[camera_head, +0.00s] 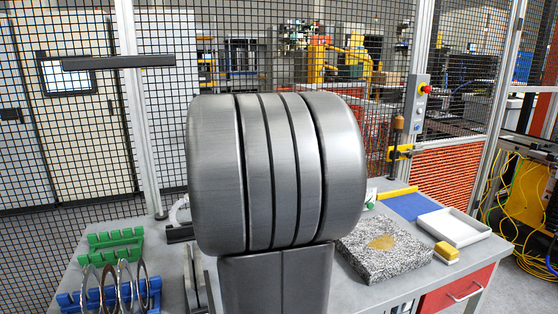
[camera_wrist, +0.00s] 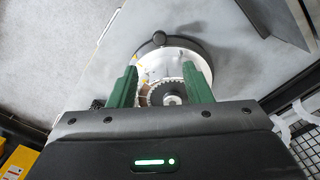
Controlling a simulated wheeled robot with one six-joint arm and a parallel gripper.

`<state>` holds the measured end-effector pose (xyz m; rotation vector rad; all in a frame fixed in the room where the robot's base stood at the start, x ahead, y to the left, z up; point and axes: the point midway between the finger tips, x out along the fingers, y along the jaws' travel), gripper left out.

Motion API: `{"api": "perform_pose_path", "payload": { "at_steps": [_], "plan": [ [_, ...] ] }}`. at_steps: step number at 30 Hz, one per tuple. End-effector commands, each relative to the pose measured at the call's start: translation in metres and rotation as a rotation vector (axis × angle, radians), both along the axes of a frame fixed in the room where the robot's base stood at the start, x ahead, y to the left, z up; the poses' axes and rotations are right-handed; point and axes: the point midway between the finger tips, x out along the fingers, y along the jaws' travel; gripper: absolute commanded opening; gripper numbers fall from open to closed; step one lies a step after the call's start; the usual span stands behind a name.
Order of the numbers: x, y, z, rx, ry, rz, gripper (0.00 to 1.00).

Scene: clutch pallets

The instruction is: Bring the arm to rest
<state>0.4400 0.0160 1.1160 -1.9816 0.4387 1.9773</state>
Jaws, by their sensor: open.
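My gripper (camera_wrist: 162,76) shows in the wrist view with its two green fingers apart, so it is open. Between and beyond the fingers lies a dark toothed ring with a silver hub (camera_wrist: 172,98), on or in front of a round pale fixture with a dark rim (camera_wrist: 190,50). I cannot tell whether the fingers touch the toothed part. In the head view my own large grey arm links fill the middle and hide the centre of the table; my gripper does not show there.
On the grey table stand a green rack (camera_head: 112,240) and a blue rack (camera_head: 150,296) holding several rings at left. At right are a speckled stone block (camera_head: 360,258), a yellow block (camera_head: 447,250), a white tray (camera_head: 455,228) and a blue mat (camera_head: 405,207). Mesh fencing (camera_head: 80,170) stands behind.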

Motion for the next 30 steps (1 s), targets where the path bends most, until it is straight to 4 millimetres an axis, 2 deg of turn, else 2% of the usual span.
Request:
{"api": "perform_pose_path", "payload": {
  "at_steps": [2, 18, 23, 30],
  "plan": [
    [0.0, 0.0, 0.017, 0.001, -0.004, 0.0, 0.45],
    [-0.001, 0.0, -0.094, -0.002, 0.008, 0.0, 0.45],
    [-0.001, 0.0, -0.122, -0.001, 0.007, 0.0, 0.45],
    [-0.003, -0.01, -0.123, -0.001, 0.001, 0.073, 0.45]
  ]
}}
